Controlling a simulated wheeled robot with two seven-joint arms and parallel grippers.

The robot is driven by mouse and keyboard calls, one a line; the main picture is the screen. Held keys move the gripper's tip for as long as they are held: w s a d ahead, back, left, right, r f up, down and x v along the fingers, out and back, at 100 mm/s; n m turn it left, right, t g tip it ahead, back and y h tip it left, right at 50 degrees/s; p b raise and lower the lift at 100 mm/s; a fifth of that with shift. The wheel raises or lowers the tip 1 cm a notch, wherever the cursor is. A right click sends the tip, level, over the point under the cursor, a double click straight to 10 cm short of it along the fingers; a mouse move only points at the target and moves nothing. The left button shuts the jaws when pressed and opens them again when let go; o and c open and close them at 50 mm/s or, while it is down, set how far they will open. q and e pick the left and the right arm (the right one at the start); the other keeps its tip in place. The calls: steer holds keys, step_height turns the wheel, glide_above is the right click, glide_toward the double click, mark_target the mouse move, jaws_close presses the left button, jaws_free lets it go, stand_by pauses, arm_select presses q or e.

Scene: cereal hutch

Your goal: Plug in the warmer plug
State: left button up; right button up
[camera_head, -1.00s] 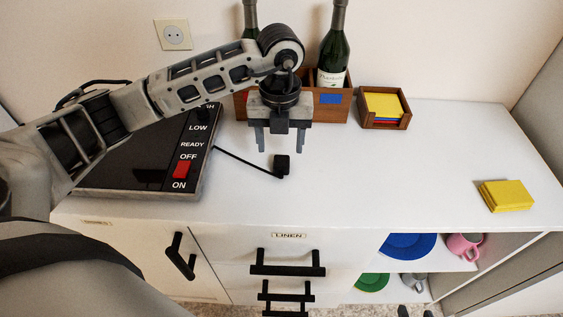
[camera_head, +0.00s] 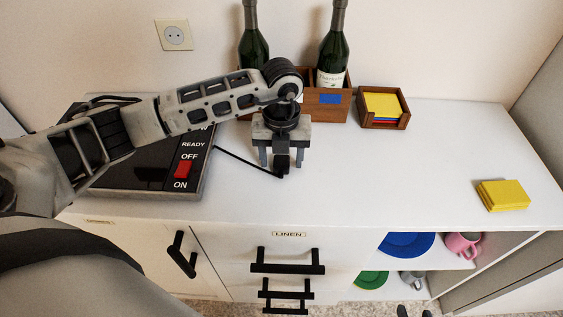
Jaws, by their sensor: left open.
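The black warmer plug (camera_head: 282,168) lies on the white counter at the end of a black cord (camera_head: 240,158). The cord leads left to the dark warmer (camera_head: 140,178), whose red switch (camera_head: 183,169) sits between the OFF and ON labels. The wall socket (camera_head: 174,34) is a pale square plate on the back wall at upper left. My left gripper (camera_head: 281,160) is low over the plug, pointing down and open, with a finger on either side of the plug. The gripper body partly hides the plug. My right gripper is not in view.
A wooden crate (camera_head: 325,109) with two green bottles (camera_head: 333,50) stands behind the gripper. A napkin holder (camera_head: 384,108) is to its right, and yellow napkins (camera_head: 503,195) lie at far right. The counter's middle right (camera_head: 400,170) is clear.

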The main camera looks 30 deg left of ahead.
arm_select(q)
steer(key=c, duration=1)
steer(key=shift+r, duration=0.15)
steer(key=shift+r, duration=0.6)
steer(key=s+d+r, duration=0.3)
steer(key=r, duration=0.1)
steer(key=s+d+r+b, duration=0.1)
steer(key=s+d+r, duration=0.2)
steer(key=s, duration=0.1)
steer(key=s+d+r, duration=0.3)
steer(key=r, duration=0.1)
steer(key=shift+s+d+r+b, duration=0.2)
steer(key=shift+d+r+b, duration=0.05)
steer(key=shift+r+b, duration=0.1)
